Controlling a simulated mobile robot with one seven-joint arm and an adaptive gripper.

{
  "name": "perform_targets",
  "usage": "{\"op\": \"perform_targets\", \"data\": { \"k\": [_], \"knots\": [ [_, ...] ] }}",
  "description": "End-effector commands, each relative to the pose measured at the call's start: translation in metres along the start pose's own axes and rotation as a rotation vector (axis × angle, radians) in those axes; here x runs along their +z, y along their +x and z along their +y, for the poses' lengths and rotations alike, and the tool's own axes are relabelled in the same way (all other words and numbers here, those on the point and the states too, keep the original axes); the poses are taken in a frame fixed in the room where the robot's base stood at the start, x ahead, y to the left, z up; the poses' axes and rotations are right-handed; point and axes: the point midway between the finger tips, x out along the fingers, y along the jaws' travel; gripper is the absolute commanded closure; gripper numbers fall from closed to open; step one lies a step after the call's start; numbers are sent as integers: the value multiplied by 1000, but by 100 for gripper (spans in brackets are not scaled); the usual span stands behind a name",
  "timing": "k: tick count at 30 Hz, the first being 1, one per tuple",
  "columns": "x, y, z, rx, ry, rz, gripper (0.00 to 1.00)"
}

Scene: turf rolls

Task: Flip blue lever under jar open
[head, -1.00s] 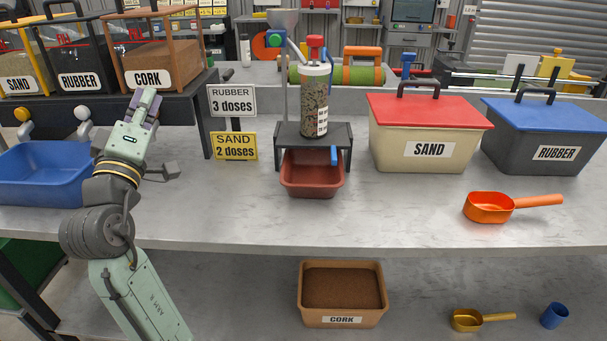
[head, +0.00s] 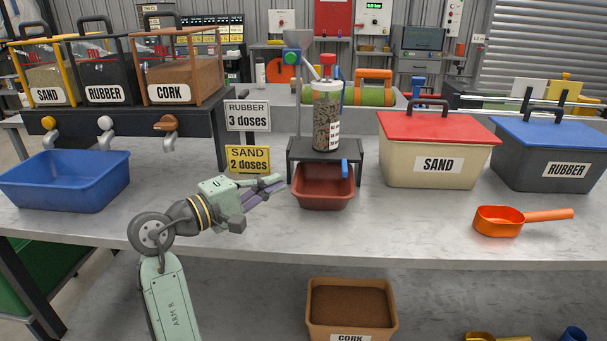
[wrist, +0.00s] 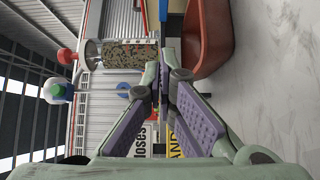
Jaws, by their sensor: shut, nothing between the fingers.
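The jar (head: 327,118), clear with speckled granules and a red top, stands upright on a small black stand (head: 357,148). The blue lever (head: 345,168) hangs down at the stand's front right, above the red-brown bin (head: 323,190). My gripper (head: 277,184) is shut and empty, left of the bin and in front of the sand dose sign, pointing right. In the wrist view the jar (wrist: 125,54) lies sideways, with the bin (wrist: 212,40) at upper right and part of the blue lever (wrist: 163,10) at the top edge.
A blue tub (head: 65,182) sits at the left below the dispensers. The dose signs (head: 247,158) stand left of the jar stand. A sand box (head: 437,150), a rubber box (head: 552,155) and an orange scoop (head: 500,222) are at the right. The front counter is clear.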

Motion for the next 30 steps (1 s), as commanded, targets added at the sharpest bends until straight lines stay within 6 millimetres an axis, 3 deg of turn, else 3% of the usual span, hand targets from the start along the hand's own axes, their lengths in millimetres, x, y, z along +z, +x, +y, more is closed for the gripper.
{"op": "perform_targets", "data": {
  "k": [15, 21, 30],
  "knots": [
    [2, 100, 2, -2, 2, -2, 100],
    [22, 117, 1, -1, 1, 0, 100],
    [28, 123, 0, 0, 0, 1, 100]
  ]
}}
